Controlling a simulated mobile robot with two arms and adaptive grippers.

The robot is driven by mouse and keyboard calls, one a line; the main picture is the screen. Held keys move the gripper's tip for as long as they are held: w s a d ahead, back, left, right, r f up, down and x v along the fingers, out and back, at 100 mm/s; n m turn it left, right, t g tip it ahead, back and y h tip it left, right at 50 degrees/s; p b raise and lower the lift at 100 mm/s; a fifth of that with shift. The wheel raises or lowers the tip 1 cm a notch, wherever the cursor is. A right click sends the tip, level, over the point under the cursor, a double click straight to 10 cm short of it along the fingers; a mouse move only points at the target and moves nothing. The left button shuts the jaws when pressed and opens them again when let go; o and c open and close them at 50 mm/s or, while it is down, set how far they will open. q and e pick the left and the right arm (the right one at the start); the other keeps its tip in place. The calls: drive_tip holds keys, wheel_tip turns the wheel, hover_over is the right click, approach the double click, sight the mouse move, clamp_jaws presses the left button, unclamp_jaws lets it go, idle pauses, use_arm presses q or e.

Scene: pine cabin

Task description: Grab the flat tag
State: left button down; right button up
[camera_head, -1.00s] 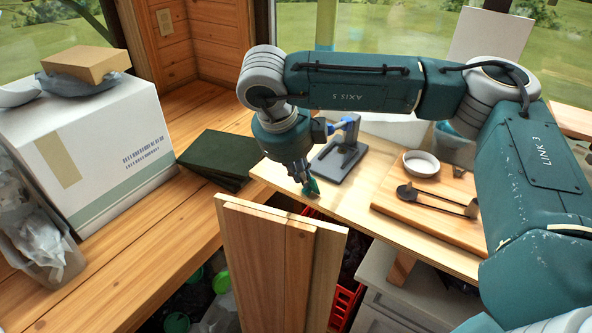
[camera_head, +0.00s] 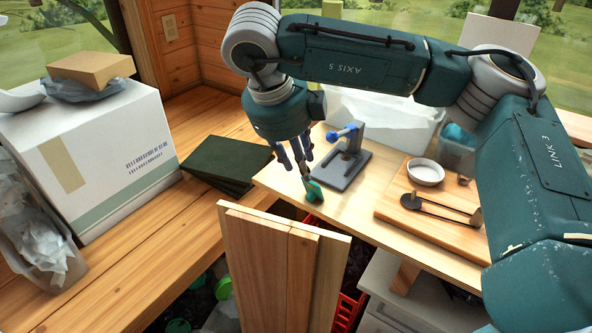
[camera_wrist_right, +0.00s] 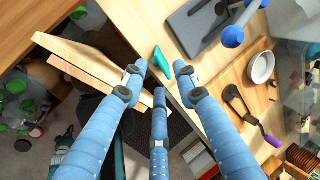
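The flat tag is a small green piece (camera_head: 314,191) near the front left edge of the light wooden table (camera_head: 350,207). In the right wrist view the tag (camera_wrist_right: 162,62) looks roughly T-shaped and lies just beyond the fingertips. My right gripper (camera_head: 304,168) hangs over the table edge with its fingers pointing down, close above the tag. In the right wrist view my right gripper (camera_wrist_right: 162,76) has its blue fingers spread, with nothing between them. Whether a finger touches the tag cannot be told. My left gripper is not in view.
A grey stand with a blue clamp (camera_head: 345,165) is just right of the tag. A wooden board (camera_head: 430,215) carries a white bowl (camera_head: 426,172) and a dark tool. Upright planks (camera_head: 275,265) stand in front.

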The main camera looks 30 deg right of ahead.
drive_tip(key=v, duration=0.5)
drive_tip(key=shift+w+d, duration=0.1)
drive_tip(key=shift+w, duration=0.05)
